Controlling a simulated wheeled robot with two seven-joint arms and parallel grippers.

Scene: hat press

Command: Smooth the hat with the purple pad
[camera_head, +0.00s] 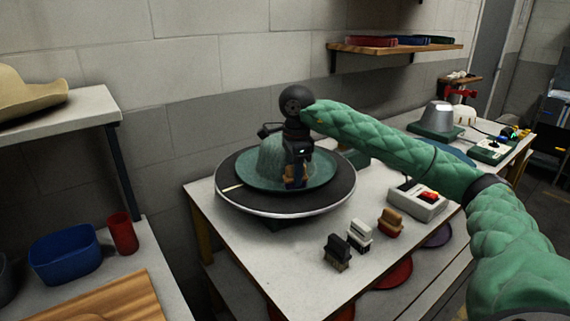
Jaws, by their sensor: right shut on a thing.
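A green hat (270,163) with a rounded crown and wide flat brim lies on a dark round turntable (326,199) with a pale rim. My right gripper (295,178) points down at the right front side of the crown, over the brim, and covers part of the hat. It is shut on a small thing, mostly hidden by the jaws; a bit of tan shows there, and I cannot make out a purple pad. Whether the held thing touches the hat is unclear. A purple round thing (439,237) lies low, under the table edge. My left gripper is not in view.
Dark, white and orange-brown brushes (390,222) stand on the white table (300,262) in front of the turntable. A control box (418,203) with a red button is to their right. A blue bin (64,255) and red cup (122,233) are at the left.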

